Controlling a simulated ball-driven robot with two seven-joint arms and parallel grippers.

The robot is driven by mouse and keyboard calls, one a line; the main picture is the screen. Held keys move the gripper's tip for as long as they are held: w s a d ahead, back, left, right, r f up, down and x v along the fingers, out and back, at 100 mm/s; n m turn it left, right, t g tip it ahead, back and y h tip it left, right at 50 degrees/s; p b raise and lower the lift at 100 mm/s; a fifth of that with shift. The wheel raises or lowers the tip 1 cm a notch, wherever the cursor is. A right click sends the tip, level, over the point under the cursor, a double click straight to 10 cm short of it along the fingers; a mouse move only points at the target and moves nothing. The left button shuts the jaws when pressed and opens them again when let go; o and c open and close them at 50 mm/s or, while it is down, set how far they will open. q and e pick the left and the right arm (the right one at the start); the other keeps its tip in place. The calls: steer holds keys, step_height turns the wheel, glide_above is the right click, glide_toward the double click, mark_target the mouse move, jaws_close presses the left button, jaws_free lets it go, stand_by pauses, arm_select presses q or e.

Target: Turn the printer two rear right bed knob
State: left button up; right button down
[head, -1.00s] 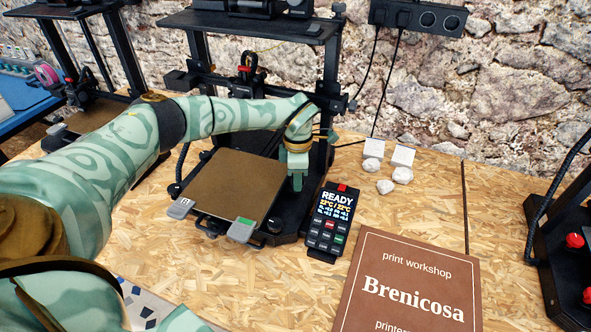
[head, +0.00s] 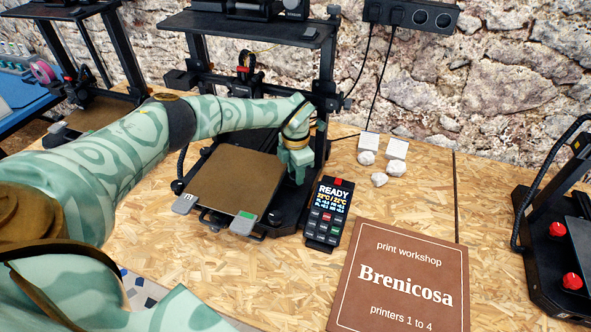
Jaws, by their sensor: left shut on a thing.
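The middle printer, with a brown bed plate (head: 236,178) on a black frame, stands at the centre of the head view. My left arm reaches across above the bed from the left. My left gripper (head: 298,178) points down at the bed's rear right corner, shut on the rear right bed knob. The knob itself is hidden by the fingers. My right gripper is not in view.
A handheld control panel (head: 327,212) reading READY lies just right of the printer. A brown Brenicosa sign (head: 405,280) lies in front. White blocks (head: 396,148) and lumps sit behind. Another printer (head: 560,240) with red knobs stands at the right edge. Bare board lies between.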

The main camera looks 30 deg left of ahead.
arm_select(q)
steer(key=o, duration=1)
steer(key=shift+r, duration=0.1)
